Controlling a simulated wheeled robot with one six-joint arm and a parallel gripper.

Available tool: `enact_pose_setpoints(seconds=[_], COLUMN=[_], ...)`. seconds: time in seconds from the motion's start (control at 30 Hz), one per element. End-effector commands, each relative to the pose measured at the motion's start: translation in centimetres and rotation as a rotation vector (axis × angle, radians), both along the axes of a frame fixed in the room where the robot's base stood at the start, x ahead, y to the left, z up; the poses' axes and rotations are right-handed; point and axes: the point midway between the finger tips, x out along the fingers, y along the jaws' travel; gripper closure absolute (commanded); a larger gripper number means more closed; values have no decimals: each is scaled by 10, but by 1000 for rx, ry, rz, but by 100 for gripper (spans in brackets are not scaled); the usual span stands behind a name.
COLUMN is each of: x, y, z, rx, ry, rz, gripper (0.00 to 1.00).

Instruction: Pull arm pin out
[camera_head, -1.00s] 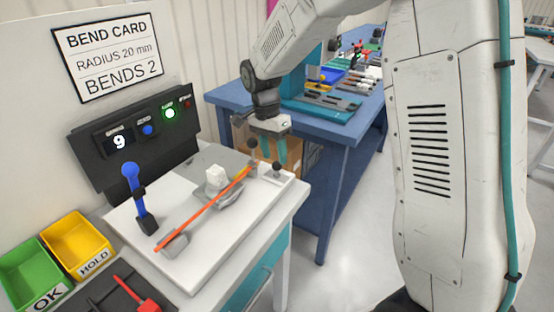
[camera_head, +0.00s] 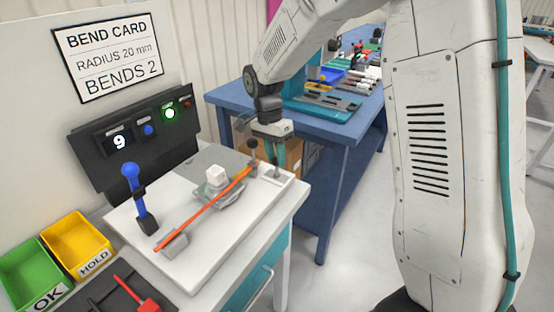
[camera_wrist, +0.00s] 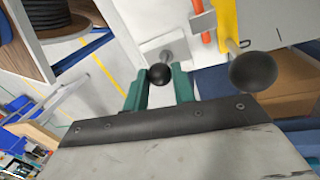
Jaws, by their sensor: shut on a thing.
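The arm pin, with a round black knob (camera_wrist: 160,75) and a short grey shank, stands at a pale block. In the head view the block sits at the board's right corner (camera_head: 285,181). My gripper (camera_wrist: 160,86) has its teal fingers on either side of this knob and is shut on it; the fingers partly hide it in the head view, where my gripper (camera_head: 277,160) is low over the corner. The yellow bending arm (camera_wrist: 228,22) lies beside it, with a larger black-knobbed handle (camera_wrist: 253,72) outside the fingers. An orange rod (camera_head: 205,212) runs diagonally across the board.
The white bench board (camera_head: 225,252) also carries a white block (camera_head: 217,175) and a blue lever (camera_head: 134,190). Green (camera_head: 30,272) and yellow (camera_head: 77,243) bins stand left. A blue table (camera_head: 338,160) is behind.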

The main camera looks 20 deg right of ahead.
Motion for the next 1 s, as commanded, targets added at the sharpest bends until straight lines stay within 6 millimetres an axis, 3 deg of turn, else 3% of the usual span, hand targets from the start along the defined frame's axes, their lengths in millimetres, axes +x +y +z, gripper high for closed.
enact_pose_setpoints(seconds=[0.1,0.33,0.37,0.4,0.43,0.77,1.0], x=[2,3,3,3,2,2,10], y=[1,1,1,1,1,0,4], z=[14,15,16,16,15,18,55], rx=[2,2,2,2,2,1,2], ry=[-9,-10,-10,-10,-9,-7,-10], rz=[0,0,0,0,0,-1,1], gripper=[100,100,66,55,52,52,52])
